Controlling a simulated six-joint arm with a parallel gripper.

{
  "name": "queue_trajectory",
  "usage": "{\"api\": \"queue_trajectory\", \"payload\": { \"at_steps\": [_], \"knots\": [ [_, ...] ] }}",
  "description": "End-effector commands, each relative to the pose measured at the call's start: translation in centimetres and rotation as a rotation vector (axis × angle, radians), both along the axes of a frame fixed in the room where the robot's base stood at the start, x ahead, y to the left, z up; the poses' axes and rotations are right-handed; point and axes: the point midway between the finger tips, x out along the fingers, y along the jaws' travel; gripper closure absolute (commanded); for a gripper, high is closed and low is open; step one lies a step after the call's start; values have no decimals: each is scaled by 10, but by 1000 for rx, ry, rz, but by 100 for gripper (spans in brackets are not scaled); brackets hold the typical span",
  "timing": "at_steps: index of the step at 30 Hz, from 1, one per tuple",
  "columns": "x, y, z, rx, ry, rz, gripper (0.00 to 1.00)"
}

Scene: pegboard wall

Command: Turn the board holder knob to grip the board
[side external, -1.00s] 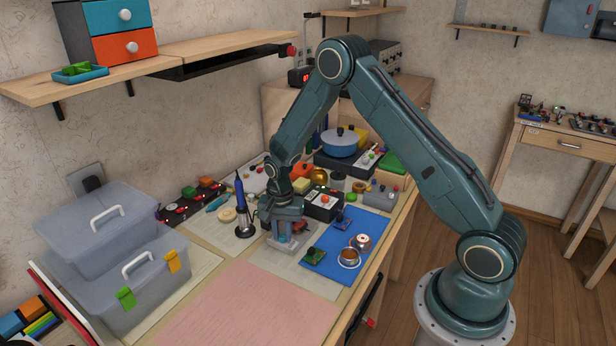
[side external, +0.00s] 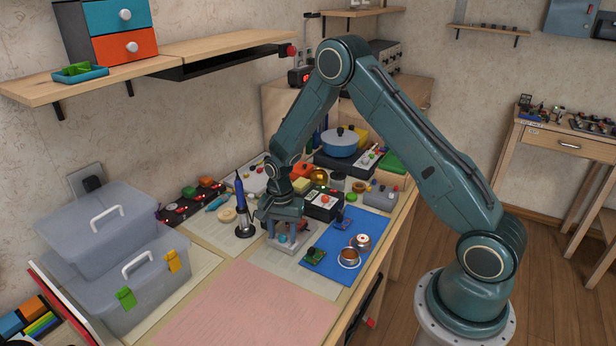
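A small grey fixture (side external: 287,246), which looks like the board holder, stands on the bench left of the blue mat. My gripper (side external: 287,236) points straight down over it, with its fingers low at the fixture. The knob cannot be made out, as the gripper covers the fixture's upper part. Whether the fingers are apart or closed on the knob is too small to tell. A green circuit board (side external: 315,256) lies at the left edge of the blue mat (side external: 330,279). A second small board (side external: 343,223) lies farther back on the mat. No board is visible in the fixture.
Grey bins (side external: 148,283) stand at the left. A black box (side external: 323,205) is behind. The pink mat (side external: 250,310) in front is clear.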

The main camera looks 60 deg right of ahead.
Motion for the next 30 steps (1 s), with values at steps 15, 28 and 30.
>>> {"api": "queue_trajectory", "payload": {
  "at_steps": [15,28,30],
  "knots": [
    [1,0,23,0,-2,0,57],
    [1,0,92,-1,-4,0,57],
    [1,0,103,-1,-4,0,57]
  ]
}}
